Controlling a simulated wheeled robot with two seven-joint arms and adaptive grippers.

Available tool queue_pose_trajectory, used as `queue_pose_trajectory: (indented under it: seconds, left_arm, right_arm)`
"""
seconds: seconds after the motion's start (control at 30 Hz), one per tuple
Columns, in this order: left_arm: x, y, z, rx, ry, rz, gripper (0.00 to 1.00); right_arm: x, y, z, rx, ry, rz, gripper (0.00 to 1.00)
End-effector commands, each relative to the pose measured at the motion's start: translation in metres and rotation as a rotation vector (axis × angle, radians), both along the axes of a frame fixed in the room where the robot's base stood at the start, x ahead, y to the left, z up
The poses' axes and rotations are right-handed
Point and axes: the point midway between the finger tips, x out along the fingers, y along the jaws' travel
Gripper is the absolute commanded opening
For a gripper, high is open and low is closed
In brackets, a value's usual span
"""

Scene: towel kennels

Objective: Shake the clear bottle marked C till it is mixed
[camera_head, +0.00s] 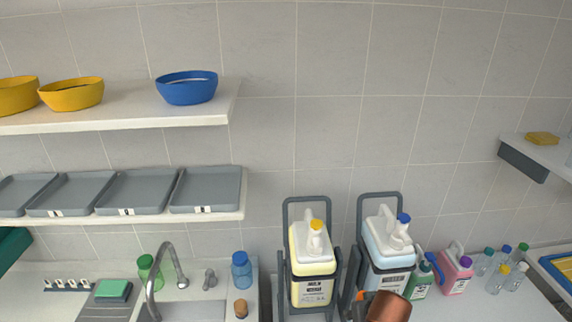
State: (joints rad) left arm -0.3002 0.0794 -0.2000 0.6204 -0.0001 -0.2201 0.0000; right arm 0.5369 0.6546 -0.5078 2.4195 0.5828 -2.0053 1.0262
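Several small clear bottles stand upright in a cluster at the right of the counter. They include a clear bottle with a yellow cap (496,281), one with a teal cap (483,265), one with a green cap (518,257), and others with blue or pale caps, such as the front right bottle (515,279). They are too small for any letter to be read, so I cannot tell which is marked C. Neither gripper is clearly visible. A copper-brown cylindrical part, probably of my arm, enters at the bottom, right of centre.
A green bottle (421,279) and a pink bottle (456,272) stand left of the clear bottles. A sink tap (163,270) is at left; a blue-edged tray (556,276) is at right.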

Motion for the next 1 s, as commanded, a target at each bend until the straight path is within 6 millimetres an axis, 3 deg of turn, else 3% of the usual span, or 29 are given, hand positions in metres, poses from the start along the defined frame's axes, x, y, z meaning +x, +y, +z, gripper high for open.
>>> queue_pose_trajectory:
  seconds: [0.07,0.17,0.23,0.27,0.4,0.43,0.5,0.6,0.67,0.73,0.8,0.87,0.93,1.0]
  left_arm:
    - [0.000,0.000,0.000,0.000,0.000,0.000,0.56]
    - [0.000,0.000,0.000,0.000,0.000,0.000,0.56]
    - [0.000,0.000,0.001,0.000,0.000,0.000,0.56]
    - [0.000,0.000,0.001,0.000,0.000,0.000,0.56]
    - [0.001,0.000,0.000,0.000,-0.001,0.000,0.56]
    - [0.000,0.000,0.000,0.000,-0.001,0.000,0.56]
    - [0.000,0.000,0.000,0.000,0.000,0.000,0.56]
    - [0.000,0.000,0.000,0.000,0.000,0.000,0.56]
    - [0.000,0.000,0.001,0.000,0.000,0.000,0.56]
    - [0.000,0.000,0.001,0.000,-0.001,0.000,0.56]
    - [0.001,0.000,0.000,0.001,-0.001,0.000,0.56]
    - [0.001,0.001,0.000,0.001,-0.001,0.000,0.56]
    - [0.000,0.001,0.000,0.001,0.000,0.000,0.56]
    - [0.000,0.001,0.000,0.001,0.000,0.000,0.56]
  right_arm:
    - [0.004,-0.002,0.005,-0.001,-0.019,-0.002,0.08]
    - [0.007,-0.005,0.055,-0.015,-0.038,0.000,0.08]
    - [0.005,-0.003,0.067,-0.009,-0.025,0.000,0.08]
    - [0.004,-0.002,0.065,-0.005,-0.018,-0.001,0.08]
    - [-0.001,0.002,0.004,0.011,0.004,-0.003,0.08]
    - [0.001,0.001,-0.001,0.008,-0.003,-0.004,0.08]
    - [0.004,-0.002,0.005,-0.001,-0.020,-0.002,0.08]
    - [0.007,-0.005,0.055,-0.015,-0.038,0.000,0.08]
    - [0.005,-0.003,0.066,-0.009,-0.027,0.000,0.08]
    - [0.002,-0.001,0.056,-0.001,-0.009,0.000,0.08]
    - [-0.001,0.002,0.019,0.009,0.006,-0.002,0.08]
    - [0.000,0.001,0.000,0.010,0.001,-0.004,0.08]
    - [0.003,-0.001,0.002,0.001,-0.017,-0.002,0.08]
    - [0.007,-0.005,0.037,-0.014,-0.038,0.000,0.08]
